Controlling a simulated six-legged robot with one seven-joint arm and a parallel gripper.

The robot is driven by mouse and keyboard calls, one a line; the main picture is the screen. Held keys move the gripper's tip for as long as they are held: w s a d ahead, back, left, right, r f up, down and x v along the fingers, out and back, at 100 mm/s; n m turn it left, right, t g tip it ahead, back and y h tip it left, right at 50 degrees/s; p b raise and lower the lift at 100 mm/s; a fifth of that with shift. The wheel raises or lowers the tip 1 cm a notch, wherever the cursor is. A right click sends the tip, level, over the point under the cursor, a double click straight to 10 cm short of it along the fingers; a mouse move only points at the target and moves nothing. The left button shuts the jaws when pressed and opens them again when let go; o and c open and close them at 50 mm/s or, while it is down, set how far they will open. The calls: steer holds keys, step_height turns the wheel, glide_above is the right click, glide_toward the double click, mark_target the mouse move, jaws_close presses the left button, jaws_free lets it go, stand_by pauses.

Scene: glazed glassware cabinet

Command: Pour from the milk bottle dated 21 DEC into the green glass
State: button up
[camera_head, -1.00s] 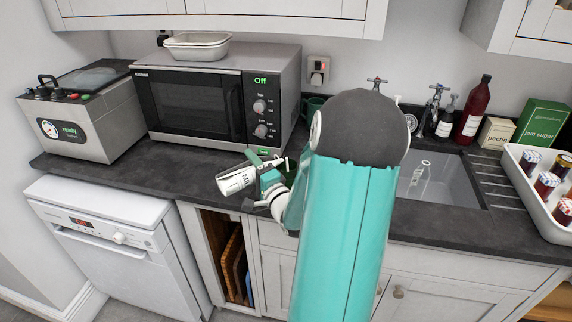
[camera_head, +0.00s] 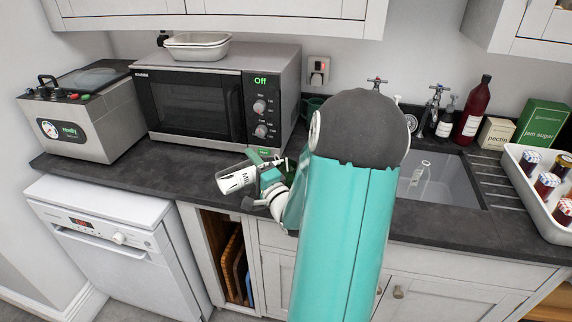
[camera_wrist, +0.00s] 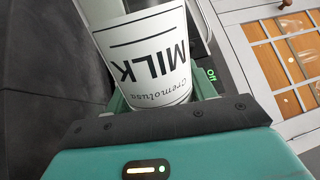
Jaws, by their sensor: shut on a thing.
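My gripper (camera_head: 266,172) is shut on a milk bottle (camera_head: 236,179), which is held strongly tilted above the dark counter, in front of the microwave. The bottle has a white label reading MILK. In the wrist view the bottle (camera_wrist: 150,55) stands between the jaws, and its label appears upside down, with smaller writing "Cremolusa". No date is readable in either view. A small dark green patch (camera_head: 290,166) shows between my gripper and my arm; I cannot tell whether it is the green glass. My arm hides much of the counter behind it.
The microwave (camera_head: 195,105) is close behind the bottle, with a steel appliance (camera_head: 85,115) to its left. The left counter front is clear.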

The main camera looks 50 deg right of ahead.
steer(key=shift+r+m, duration=0.25)
steer(key=shift+m, duration=0.05)
stand_by(1.4)
